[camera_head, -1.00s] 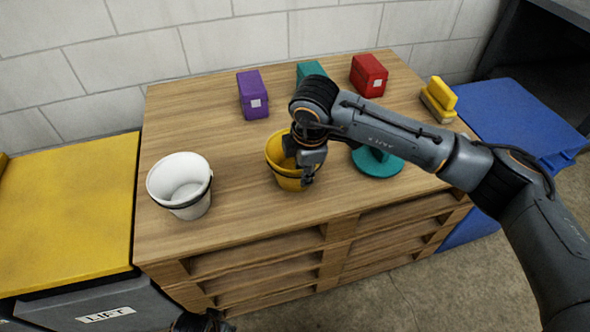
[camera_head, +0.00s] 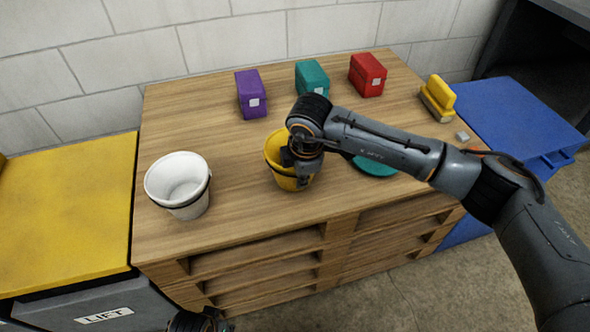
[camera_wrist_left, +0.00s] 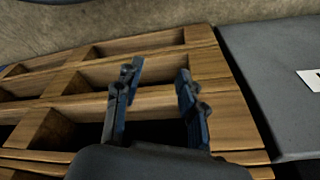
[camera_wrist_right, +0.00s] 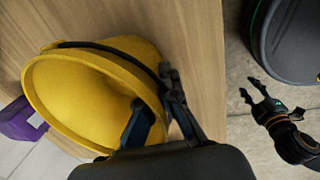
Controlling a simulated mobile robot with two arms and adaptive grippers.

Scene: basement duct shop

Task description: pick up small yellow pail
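The small yellow pail (camera_head: 277,150) stands on the wooden pallet-style bench, with a dark band below its rim. My right gripper (camera_head: 298,180) is at the pail's right side. In the right wrist view, one finger of this gripper (camera_wrist_right: 154,100) is inside the yellow pail (camera_wrist_right: 70,95) and the other outside, with the wall between them. I cannot tell whether they grip the wall. My left gripper (camera_wrist_left: 157,75) is open and empty beside the front of the bench; it shows only partly at the bottom of the head view (camera_head: 200,318).
A white pail (camera_head: 180,190) stands left of the yellow one. Purple (camera_head: 252,94), teal (camera_head: 312,78) and red (camera_head: 367,75) boxes line the back. A teal object (camera_head: 376,166) is partly behind my right arm. A yellow-topped brush (camera_head: 438,98) lies at right.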

